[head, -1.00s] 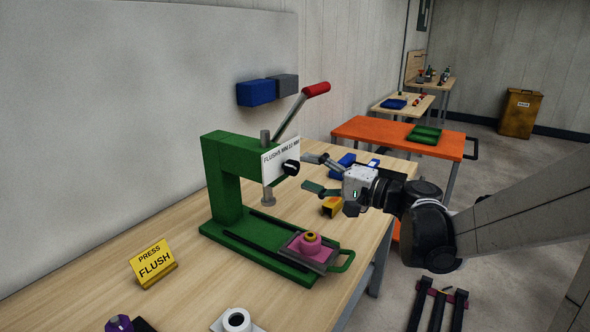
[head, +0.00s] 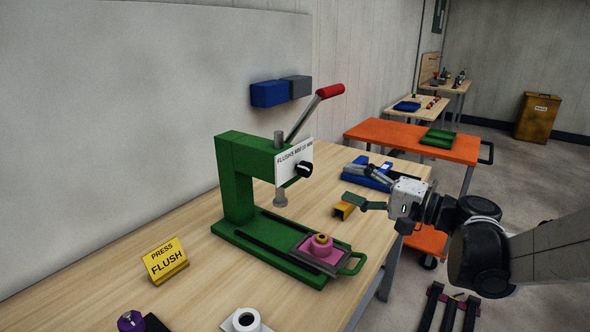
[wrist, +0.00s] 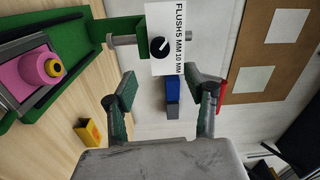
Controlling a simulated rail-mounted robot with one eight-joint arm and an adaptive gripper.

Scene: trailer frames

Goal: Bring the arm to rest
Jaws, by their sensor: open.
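My gripper (head: 357,189) is open and empty, held over the right part of the wooden bench, to the right of the green press (head: 237,175). In the wrist view its two green-padded fingers (wrist: 158,95) are spread wide, with nothing between them. My arm reaches in from the right of the head view. The press has a raised lever with a red grip (head: 330,91) and a white label plate with a black knob (head: 304,170). A pink part with a yellow and dark centre (head: 320,250) sits on the press slide, apart from the gripper.
A yellow block (head: 343,210) and a blue tray (head: 367,173) lie near my gripper. A "PRESS FLUSH" sign (head: 165,261), a white ring part (head: 246,321) and a purple part (head: 130,321) stand at the front. An orange table (head: 405,141) is behind.

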